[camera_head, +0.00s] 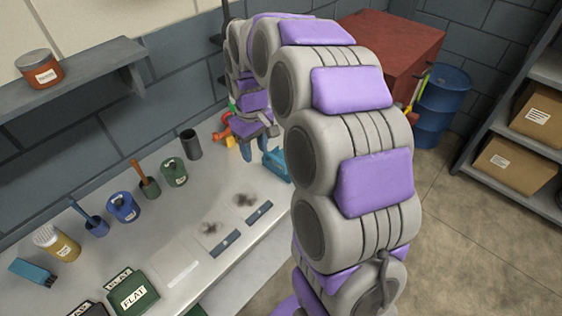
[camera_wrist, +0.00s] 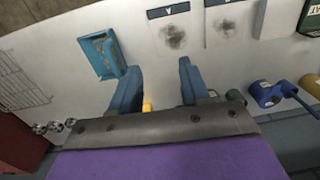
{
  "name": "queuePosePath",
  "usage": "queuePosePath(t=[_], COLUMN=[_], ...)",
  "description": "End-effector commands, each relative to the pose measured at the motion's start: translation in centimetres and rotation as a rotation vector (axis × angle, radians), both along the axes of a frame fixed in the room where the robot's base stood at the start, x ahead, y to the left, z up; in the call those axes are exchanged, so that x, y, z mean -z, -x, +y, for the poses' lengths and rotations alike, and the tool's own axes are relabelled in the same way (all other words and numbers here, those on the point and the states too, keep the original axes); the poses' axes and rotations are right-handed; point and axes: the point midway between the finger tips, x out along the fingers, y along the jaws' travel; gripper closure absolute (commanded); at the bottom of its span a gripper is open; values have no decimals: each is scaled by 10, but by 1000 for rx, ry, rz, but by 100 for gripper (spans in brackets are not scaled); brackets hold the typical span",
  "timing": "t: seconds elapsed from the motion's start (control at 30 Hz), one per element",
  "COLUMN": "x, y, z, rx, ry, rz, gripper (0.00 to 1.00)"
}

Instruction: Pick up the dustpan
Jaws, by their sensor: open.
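The dustpan appears to be the blue, shallow, worn tray (camera_wrist: 103,53) lying on the pale bench at the upper left of the wrist view. In the head view it shows as a blue shape (camera_head: 279,168) partly hidden behind my arm. My gripper (camera_wrist: 158,67) has two blue fingers spread wide apart, with nothing between their tips. The dustpan lies just left of and beyond the left finger, outside the jaws. In the head view my gripper (camera_head: 256,152) hangs over the bench close to the dustpan; its height above the bench is hard to tell.
Smudged panels (camera_head: 212,232) lie on the bench beside the dustpan. A dark cup (camera_head: 191,144), green can (camera_head: 174,172) and blue can (camera_head: 123,207) line the back. A wire rack (camera_wrist: 20,82) is at the wrist view's left. A red cabinet (camera_head: 395,45) stands beyond.

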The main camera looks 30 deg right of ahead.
Motion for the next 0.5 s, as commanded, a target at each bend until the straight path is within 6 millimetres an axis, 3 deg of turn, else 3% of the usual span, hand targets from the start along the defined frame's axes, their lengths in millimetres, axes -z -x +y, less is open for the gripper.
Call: queuePosePath(t=[0.1, 0.3, 0.5], x=[15, 38, 48], y=[-37, -72, -85], z=[-38, -90, -102], rx=[-7, -18, -22], ry=[-2, 6, 17], rz=[-10, -23, -29], gripper=[54, 54, 54])
